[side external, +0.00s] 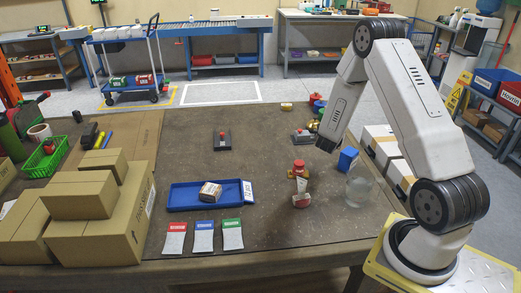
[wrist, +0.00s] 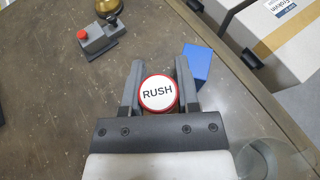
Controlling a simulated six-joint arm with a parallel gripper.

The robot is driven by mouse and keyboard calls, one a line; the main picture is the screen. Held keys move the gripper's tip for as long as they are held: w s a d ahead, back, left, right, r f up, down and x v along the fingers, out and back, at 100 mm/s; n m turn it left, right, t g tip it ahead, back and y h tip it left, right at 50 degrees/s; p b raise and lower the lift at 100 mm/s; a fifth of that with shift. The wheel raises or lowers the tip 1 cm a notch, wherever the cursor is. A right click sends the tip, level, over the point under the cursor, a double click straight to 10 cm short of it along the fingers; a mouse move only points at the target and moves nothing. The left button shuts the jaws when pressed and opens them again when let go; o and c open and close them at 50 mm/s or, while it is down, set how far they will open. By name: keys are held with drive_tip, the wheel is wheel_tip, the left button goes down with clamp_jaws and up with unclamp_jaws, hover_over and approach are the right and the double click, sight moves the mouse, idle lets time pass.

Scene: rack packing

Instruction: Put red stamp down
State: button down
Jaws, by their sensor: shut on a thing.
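The red stamp (wrist: 158,93) shows in the wrist view as a round white top with a red rim, marked RUSH. It sits between the two fingers of my gripper (wrist: 158,88), which is shut on it. The stamp is hard to make out there. The stamp's underside is hidden, and I cannot tell whether it touches the table.
A clear jar (side external: 359,187) stands nearer the front. A red-topped item (side external: 299,168) is left of it. A grey device with a red button (wrist: 97,38) lies beyond. A blue tray (side external: 182,196) holds a small box. The table's middle is largely clear.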

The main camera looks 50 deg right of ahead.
drive_tip(key=shift+w+d+f, duration=1.45)
drive_tip(key=shift+w+f, duration=0.15)
drive_tip(key=shift+w, duration=0.15)
drive_tip(key=shift+w+d+f, duration=1.5)
drive_tip(key=shift+w+f, duration=0.1)
drive_tip(key=shift+w, duration=0.15)
drive_tip(key=shift+w+d+f, duration=1.45)
drive_tip(key=shift+w+f, duration=0.15)
drive_tip(key=shift+w, duration=0.15)
drive_tip(key=shift+w+d+f, duration=0.1)
drive_tip(key=shift+f, duration=1.65)
drive_tip(key=shift+f, duration=0.1)
drive_tip(key=shift+c, duration=1.7)
unclamp_jaws()
